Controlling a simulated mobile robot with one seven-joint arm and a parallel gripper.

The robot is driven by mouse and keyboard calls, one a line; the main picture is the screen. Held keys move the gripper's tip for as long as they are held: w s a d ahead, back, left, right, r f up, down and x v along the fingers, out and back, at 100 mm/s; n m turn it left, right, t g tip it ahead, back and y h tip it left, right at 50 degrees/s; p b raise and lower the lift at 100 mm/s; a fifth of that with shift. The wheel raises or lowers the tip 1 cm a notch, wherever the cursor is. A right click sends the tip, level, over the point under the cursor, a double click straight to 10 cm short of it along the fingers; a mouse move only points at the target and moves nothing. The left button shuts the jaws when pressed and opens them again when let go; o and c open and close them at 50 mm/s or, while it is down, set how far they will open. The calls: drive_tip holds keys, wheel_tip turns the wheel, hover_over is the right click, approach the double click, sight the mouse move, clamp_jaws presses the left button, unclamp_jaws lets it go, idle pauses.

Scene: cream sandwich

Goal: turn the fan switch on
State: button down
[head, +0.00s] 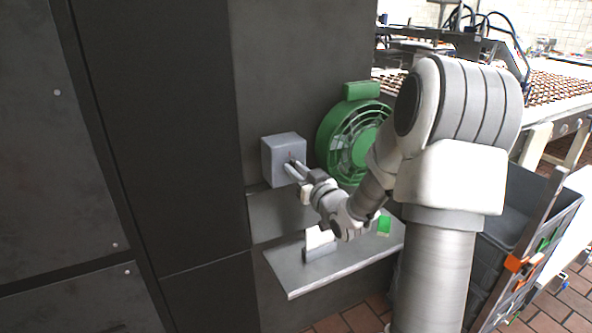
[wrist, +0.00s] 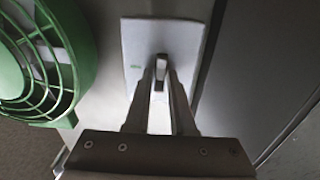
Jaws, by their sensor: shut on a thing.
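The switch box (head: 284,158) is a grey box on the dark wall panel, left of the green fan (head: 350,140). In the wrist view its pale face plate (wrist: 190,35) carries a small lever (wrist: 160,66) and a small green mark to the lever's left. My gripper (head: 289,166) is at the front face of the box. In the wrist view my gripper (wrist: 160,82) has its two fingertips close together, shut on the lever, with one finger on each side. The fingers partly hide the lever and the lower plate.
A grey metal shelf (head: 290,277) juts out below the box, with a small white-and-grey block (head: 319,243) and a green piece (head: 384,225) on it. A grey crate (head: 520,210) stands at the right. A conveyor (head: 560,88) with many small items lies behind.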

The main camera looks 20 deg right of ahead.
drive_tip(key=m+p, duration=0.1)
drive_tip(key=m, duration=0.3)
drive_tip(key=shift+d, duration=0.1)
drive_tip(key=shift+d+f+m+p, duration=0.15)
drive_tip(key=shift+m+p, duration=1.35)
drive_tip(key=shift+m, duration=1.9)
drive_tip(key=shift+f+m+p, duration=0.1)
drive_tip(key=shift+m+p, duration=1.35)
drive_tip(key=shift+m, duration=1.95)
drive_tip(key=c, duration=0.9)
unclamp_jaws()
